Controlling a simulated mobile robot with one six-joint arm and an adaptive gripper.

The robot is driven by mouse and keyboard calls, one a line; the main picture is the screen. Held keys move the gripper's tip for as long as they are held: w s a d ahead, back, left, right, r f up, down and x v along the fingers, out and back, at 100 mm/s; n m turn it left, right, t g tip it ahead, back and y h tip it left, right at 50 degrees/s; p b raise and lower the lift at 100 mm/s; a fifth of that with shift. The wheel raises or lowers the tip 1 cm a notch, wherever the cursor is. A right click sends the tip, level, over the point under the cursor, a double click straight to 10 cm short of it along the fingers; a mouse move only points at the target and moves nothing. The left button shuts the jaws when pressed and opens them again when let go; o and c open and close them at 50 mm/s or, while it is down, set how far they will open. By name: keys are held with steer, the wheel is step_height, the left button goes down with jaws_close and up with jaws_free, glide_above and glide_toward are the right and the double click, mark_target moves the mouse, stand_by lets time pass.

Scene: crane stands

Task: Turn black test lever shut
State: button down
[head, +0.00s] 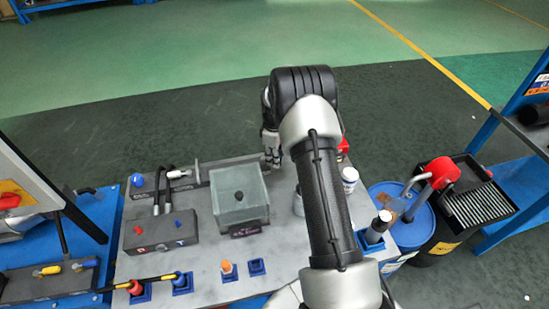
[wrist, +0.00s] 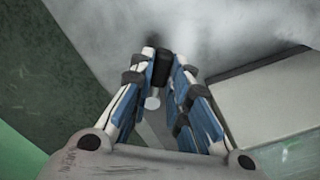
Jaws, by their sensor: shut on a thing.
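My gripper (wrist: 163,80) has its blue-padded fingers closed around a black piece (wrist: 162,62), apparently the black test lever. A small pale round end (wrist: 152,103) shows between the fingers just below it. In the head view my gripper (head: 271,152) points down at the far edge of the grey bench, just right of the glass-like box. The lever is hidden there behind my fingers and arm, and I cannot tell its turn angle.
The clear box (head: 240,200) stands close beside my gripper. A dark block with hoses (head: 160,232) is at left. The green floor beyond is clear.

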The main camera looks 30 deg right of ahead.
steer(key=c, duration=1.5)
jaws_free()
steer(key=shift+r, duration=0.1)
step_height(320, 180, up, 12)
steer(key=shift+f, duration=0.1)
steer(key=shift+c, duration=0.2)
